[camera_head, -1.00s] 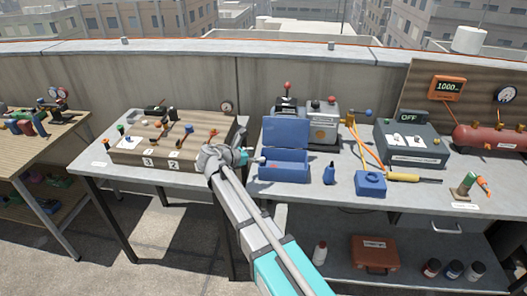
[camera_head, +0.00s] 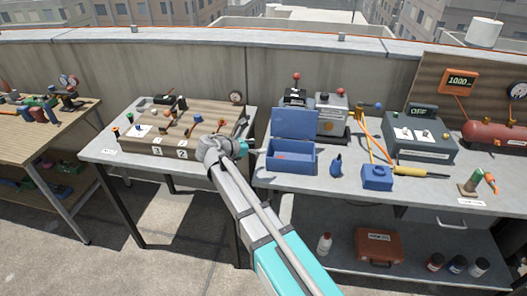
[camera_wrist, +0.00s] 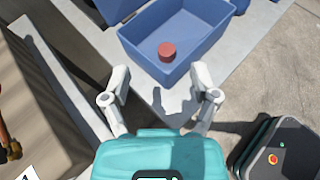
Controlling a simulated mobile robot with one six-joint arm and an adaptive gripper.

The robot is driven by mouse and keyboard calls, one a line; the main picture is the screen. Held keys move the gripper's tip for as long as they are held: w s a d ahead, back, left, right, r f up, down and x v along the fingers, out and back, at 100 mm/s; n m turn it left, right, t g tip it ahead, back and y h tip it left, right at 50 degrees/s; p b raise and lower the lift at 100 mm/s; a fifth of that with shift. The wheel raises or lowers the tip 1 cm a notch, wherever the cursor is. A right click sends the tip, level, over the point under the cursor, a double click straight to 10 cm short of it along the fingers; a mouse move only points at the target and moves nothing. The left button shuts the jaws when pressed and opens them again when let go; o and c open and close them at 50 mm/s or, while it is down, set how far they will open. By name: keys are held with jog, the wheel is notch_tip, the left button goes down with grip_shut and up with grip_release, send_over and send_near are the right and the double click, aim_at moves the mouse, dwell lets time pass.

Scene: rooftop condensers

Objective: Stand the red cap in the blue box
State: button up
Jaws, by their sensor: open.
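The red cap (camera_wrist: 167,52) is a short round piece. It sits on the floor of the open blue box (camera_wrist: 190,75), near the front wall, with a round flat face up, and looks upright. In the head view the box (camera_head: 290,168) stands on the right table with its lid raised at the back, and a small red spot shows inside. My gripper (camera_wrist: 159,73) is open and empty. Its fingers are spread in front of the box, apart from the cap. In the head view my gripper (camera_head: 246,148) is left of the box, partly hidden by my arm.
A small blue bottle (camera_head: 336,165) and a blue block with a hole (camera_head: 377,178) stand right of the box. A grey machine (camera_head: 331,117) is behind it. A wooden board with pegs (camera_head: 185,130) lies on the left table. A gap separates the tables.

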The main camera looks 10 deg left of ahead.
jog(key=d+f+m+g, duration=0.1)
jog(key=d, duration=0.2)
jog(key=s+d+f+m+g, duration=0.1)
jog(key=d+m, duration=0.1)
jog(key=d, duration=0.1)
jog(key=d+f+m, duration=0.1)
jog(key=d+m, duration=0.1)
jog(key=d, duration=0.2)
jog(key=shift+s+f+g+y, duration=0.3)
jog(key=shift+s+f+g, duration=0.05)
jog(key=shift+g, duration=0.05)
jog(key=s+d+f+m+g+y, duration=0.3)
jog(key=s+d+f+m+y, duration=0.1)
jog(key=s+d+m, duration=0.4)
jog(key=s+d+f+m+g+y, duration=0.3)
jog(key=s+d+m, duration=0.5)
jog(key=d+m, duration=0.5)
jog(key=shift+s+f+m+g+y, duration=0.3)
jog(key=shift+f+m+y, duration=0.15)
jog(key=shift+y, duration=0.45)
